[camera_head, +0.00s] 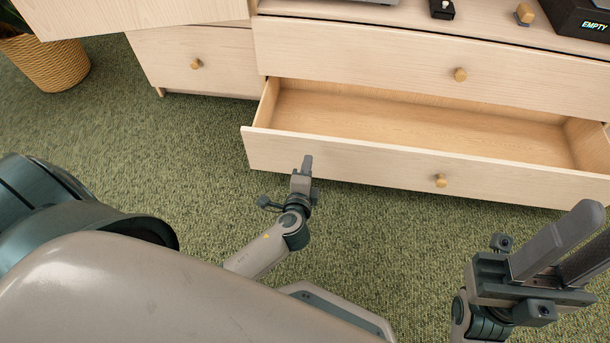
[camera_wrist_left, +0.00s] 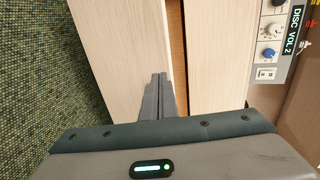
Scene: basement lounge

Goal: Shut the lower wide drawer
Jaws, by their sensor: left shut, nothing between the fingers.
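The lower wide drawer (camera_head: 350,157) is pulled out in the head view, its light wood front standing out from the cabinet and its bare inside showing. It has a round wooden knob (camera_head: 441,181). My left gripper (camera_head: 307,163) is shut and empty, with its fingertips in front of the left part of that drawer front; I cannot tell whether they touch it. In the left wrist view the shut fingers (camera_wrist_left: 158,82) point at the pale drawer front (camera_wrist_left: 115,45). My right gripper (camera_head: 588,232) is open and empty at the right edge, away from the drawer.
The upper wide drawer (camera_head: 370,58) is shut above it. A smaller drawer (camera_head: 180,62) is to the left, under a pale wood panel (camera_head: 130,14) that juts forward. A dark box (camera_head: 583,18) stands on top. A basket planter (camera_head: 50,65) stands far left. Green carpet (camera_head: 200,165) in front is clear.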

